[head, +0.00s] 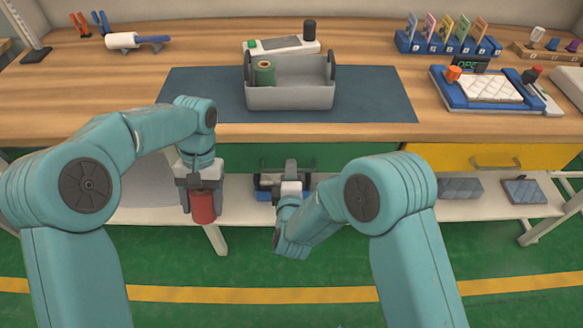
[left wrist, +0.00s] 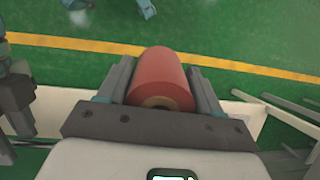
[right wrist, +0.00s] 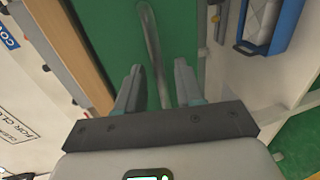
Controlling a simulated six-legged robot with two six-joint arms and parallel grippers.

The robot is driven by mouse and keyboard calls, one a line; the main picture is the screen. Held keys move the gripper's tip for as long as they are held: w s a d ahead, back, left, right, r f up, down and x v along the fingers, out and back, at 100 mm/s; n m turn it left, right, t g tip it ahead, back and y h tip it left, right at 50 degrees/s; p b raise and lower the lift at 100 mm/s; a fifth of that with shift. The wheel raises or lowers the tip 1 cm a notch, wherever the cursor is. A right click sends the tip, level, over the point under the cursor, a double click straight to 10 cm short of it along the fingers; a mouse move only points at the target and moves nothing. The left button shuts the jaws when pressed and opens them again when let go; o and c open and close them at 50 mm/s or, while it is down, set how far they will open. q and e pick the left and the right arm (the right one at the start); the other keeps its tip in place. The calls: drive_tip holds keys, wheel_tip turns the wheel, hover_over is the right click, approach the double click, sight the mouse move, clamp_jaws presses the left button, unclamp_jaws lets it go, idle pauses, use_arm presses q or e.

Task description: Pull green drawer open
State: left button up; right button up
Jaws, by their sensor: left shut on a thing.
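The green drawer (head: 335,156) is under the table's front edge and looks closed; it also shows in the right wrist view (right wrist: 105,35). Its metal handle (right wrist: 154,45) runs between the fingers of my right gripper (right wrist: 158,85), with gaps on both sides. My right gripper (head: 291,168) is open in front of the drawer and hides part of it in the head view. My left gripper (head: 200,190) is shut on a red roll (head: 203,208) in front of the table's left part. The roll also shows between the left fingers in the left wrist view (left wrist: 160,78).
A grey bin (head: 290,97) with a green roll (head: 264,72) stands on the dark mat (head: 375,105). A yellow drawer (head: 450,158) is to the right. A lower white shelf (head: 410,210) holds a blue tray (head: 264,194) and grey pads. The floor in front is clear.

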use_arm(q)
drive_tip(key=shift+w, duration=0.1)
use_arm(e)
drive_tip(key=shift+w, duration=0.1)
clamp_jaws()
idle(0.3)
